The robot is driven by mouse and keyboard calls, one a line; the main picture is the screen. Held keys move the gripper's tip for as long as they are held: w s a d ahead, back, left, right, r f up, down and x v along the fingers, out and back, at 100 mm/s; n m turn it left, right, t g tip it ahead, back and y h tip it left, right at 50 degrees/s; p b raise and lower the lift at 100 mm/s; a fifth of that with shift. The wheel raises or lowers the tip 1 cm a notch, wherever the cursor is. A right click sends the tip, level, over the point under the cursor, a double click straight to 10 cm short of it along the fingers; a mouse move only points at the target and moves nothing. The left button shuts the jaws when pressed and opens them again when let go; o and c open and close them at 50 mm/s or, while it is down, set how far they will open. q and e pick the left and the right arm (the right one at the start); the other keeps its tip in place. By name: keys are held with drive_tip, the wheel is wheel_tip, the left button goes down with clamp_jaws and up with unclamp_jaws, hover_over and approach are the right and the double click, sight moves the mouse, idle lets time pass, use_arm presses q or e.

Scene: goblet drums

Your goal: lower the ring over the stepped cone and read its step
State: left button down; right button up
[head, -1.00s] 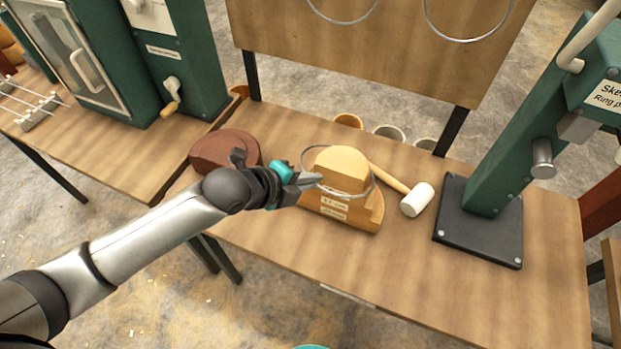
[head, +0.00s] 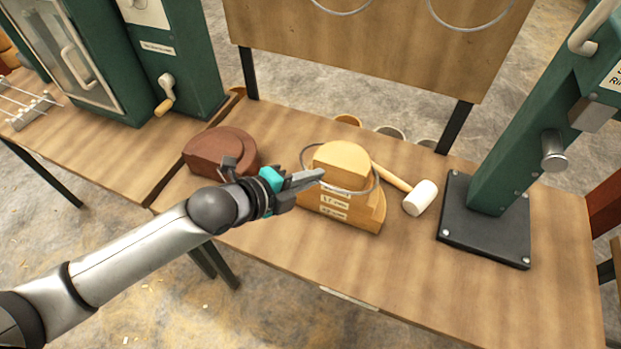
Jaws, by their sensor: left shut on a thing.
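The stepped cone (head: 345,205) is a pale wooden block with rounded steps and small labels on its front; it stands on the workbench. A thin metal ring (head: 378,181) passes around the cone's upper part and looks roughly level. I cannot tell whether it rests on a step. My left gripper (head: 316,177) is shut on the ring at its left side, beside the cone. The label text is too small to read surely. My right gripper is not in view.
A dark red stepped block (head: 215,150) stands left of the cone. A white-headed mallet (head: 420,197) lies close at its right. A green press on a black base (head: 484,225) stands farther right. More rings (head: 470,28) hang on the back board. The bench front is clear.

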use_arm(q)
drive_tip(key=shift+s+d+t+h+b, duration=0.15)
drive_tip(key=shift+t+h+b, duration=0.5)
drive_tip(key=shift+b, duration=0.8)
drive_tip(key=shift+f+t+h+b, duration=1.55)
drive_tip(key=shift+t+b, duration=0.1)
drive_tip(key=shift+b, duration=4.25)
